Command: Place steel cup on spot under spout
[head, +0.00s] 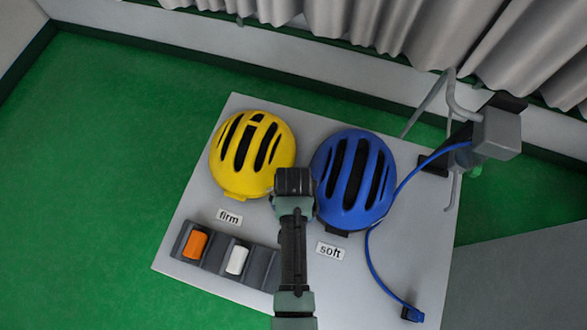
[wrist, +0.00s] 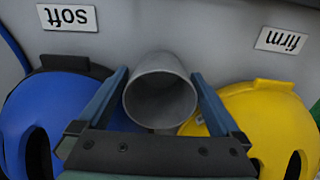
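My gripper (wrist: 160,72) reaches over the grey table, between the two helmets. In the wrist view the steel cup (wrist: 160,100), a plain grey cylinder with its open mouth toward the camera, sits between the fingers. Both fingers meet its sides with no visible gap, so the gripper looks shut on it. In the head view the cup is hidden beneath the gripper (head: 294,176). I cannot tell whether the cup's base touches the table. At the table's right back corner stands a bent grey pipe (head: 453,100), possibly the spout, with a dark square patch (head: 433,163) below it.
A yellow helmet (head: 250,155) and a blue helmet (head: 326,160) flank my gripper closely. A grey box (head: 497,135) on the stand trails a blue cable (head: 372,262) across the table (head: 420,265). A tray (head: 213,257) holds orange and white blocks. "Firm" and "soft" labels lie in front.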

